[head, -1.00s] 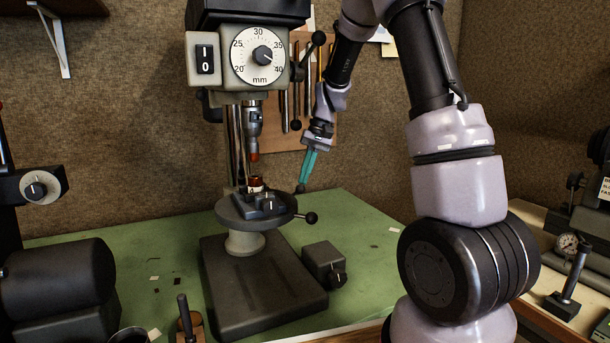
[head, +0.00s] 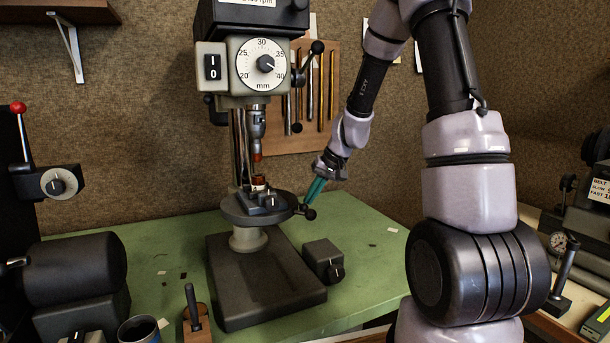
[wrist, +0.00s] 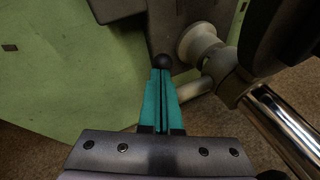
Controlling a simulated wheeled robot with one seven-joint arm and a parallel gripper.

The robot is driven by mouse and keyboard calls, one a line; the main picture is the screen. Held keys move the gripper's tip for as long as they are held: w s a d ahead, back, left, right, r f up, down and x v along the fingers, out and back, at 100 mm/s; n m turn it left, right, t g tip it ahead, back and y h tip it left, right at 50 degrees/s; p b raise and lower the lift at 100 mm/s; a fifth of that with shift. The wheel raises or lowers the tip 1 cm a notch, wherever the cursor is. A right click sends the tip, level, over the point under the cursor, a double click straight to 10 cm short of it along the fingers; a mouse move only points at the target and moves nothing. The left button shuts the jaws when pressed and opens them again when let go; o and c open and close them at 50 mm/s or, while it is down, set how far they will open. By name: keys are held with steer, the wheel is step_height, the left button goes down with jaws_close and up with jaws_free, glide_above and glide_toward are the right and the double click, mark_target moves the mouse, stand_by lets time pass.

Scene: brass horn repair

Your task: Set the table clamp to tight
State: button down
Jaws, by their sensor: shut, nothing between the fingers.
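The table clamp is a short lever with a black ball knob (head: 310,214), at the right side of the drill press's round table (head: 232,213). My gripper (head: 308,203) is shut and empty, with teal fingers pointing down at the knob. In the wrist view, a black ball (wrist: 163,61) sits right at my fingertips (wrist: 160,72). Whether they touch is unclear. My fingers partly hide the lever, and I cannot read its setting.
The drill press base (head: 265,295) stands on a green bench top (head: 375,250). A small grey box (head: 320,252) with a knob sits right of the base. The drill chuck (head: 257,125) hangs above a small workpiece (head: 258,181).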

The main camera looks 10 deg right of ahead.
steer(key=shift+s+f, duration=0.25)
steer(key=shift+f, duration=1.1)
steer(key=shift+s+f, duration=0.2)
steer(key=shift+f, duration=1.2)
